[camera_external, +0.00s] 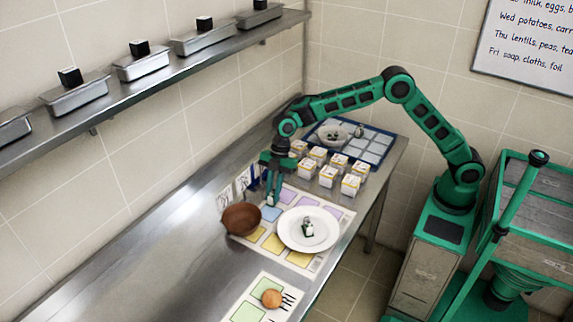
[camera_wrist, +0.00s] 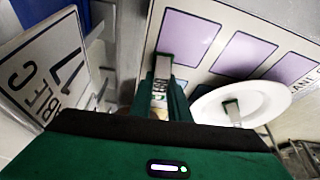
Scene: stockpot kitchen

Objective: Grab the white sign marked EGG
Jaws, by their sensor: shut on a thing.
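My gripper (camera_external: 272,198) points down over the printed mat, just behind the brown bowl (camera_external: 241,219). In the wrist view, my gripper (camera_wrist: 160,95) has its fingers closed on a narrow white piece with dark lettering (camera_wrist: 161,70). The lettering is too small to read with certainty, so I cannot tell whether it says EGG. White signs (camera_external: 225,196) stand along the wall side, left of my gripper.
A white plate (camera_external: 326,241) with a small dark-and-white item (camera_external: 307,227) is on the mat right of my gripper. Several small white boxes (camera_external: 328,176) stand behind it, near a blue-edged tray (camera_external: 376,155). The near-left counter (camera_external: 160,255) is clear. A shelf (camera_external: 110,105) runs above.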

